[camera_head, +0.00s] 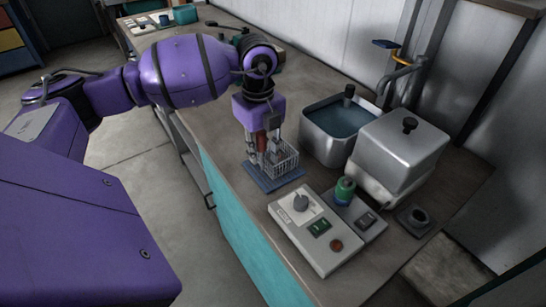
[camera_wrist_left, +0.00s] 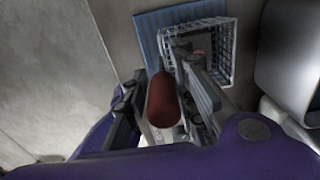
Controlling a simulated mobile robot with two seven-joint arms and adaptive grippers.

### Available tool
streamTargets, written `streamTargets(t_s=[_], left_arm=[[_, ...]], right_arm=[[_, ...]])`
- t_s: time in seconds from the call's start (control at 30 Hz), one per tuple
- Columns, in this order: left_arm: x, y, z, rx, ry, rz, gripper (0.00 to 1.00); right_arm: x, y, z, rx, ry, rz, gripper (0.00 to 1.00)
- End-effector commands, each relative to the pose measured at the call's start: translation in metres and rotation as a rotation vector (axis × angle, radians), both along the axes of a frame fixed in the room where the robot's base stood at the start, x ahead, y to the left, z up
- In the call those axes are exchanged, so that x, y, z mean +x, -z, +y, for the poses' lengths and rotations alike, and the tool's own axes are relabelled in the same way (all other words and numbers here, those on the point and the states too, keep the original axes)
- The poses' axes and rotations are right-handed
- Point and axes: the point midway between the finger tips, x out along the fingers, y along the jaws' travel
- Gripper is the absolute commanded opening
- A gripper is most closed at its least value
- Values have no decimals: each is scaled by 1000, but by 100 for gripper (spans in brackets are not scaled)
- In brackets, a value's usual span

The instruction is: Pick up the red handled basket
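The wire basket (camera_head: 284,160) stands on a blue ribbed mat (camera_head: 262,184) near the bench's front edge. Its red handle (camera_head: 262,143) rises beside the wire cage. My left gripper (camera_head: 262,151) points down over the basket, at the handle. In the left wrist view the red handle (camera_wrist_left: 163,100) lies between the two spread fingers (camera_wrist_left: 160,88), with a gap showing on the left finger's side. The basket (camera_wrist_left: 229,52) and mat (camera_wrist_left: 152,42) show beyond, the basket partly hidden by the right-hand finger. My right gripper is not in view.
A metal tank of dark liquid (camera_head: 315,140) and a lidded metal box (camera_head: 397,145) stand right of the basket. A control panel with a knob and buttons (camera_head: 310,240) and a green-topped item (camera_head: 345,190) are nearer. The bench (camera_head: 225,165) is bare left of the mat.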

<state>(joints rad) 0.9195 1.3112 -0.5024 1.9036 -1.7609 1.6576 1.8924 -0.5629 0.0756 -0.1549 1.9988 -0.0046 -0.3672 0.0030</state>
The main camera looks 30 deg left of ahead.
Motion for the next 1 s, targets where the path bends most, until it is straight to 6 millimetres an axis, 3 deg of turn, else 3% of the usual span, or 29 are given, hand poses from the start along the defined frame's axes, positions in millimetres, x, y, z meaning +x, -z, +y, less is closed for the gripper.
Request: streamTargets(t_s=[0.2,0.4,0.6,1.0], left_arm=[[0,27,1,-1,1,1,25],[1,28,1,0,1,0,25],[0,28,1,0,1,0,0],[-1,29,2,2,1,5,0]], right_arm=[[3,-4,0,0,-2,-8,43],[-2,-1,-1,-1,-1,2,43],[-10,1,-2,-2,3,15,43],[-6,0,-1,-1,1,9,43]])
